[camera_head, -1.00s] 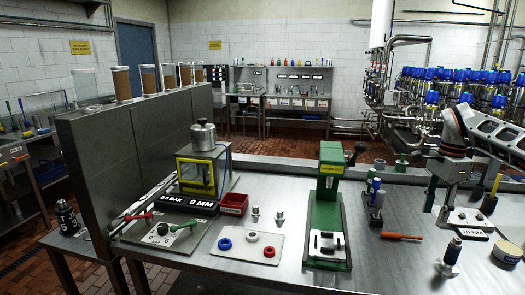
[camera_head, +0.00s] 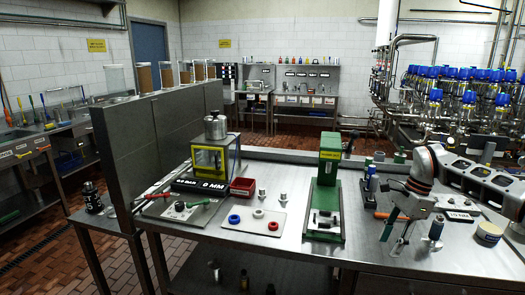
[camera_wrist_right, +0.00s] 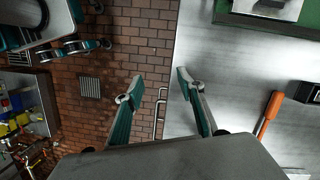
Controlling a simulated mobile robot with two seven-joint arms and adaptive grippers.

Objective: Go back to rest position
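My right gripper (camera_head: 398,232) is near the front right edge of the metal workbench (camera_head: 285,262). Its two fingers are spread apart with nothing between them. In the right wrist view the same gripper (camera_wrist_right: 155,85) hangs over the bench edge, with brick floor (camera_wrist_right: 145,45) under one finger and the bench top under the other. My left gripper does not show in either view.
A green press (camera_head: 326,190) stands mid-bench. An orange-handled tool (camera_head: 388,215) lies behind my right gripper, and a dark cylinder on a metal base (camera_head: 435,228) is just right of it. Rings (camera_head: 257,213) lie on a pale plate to the left.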

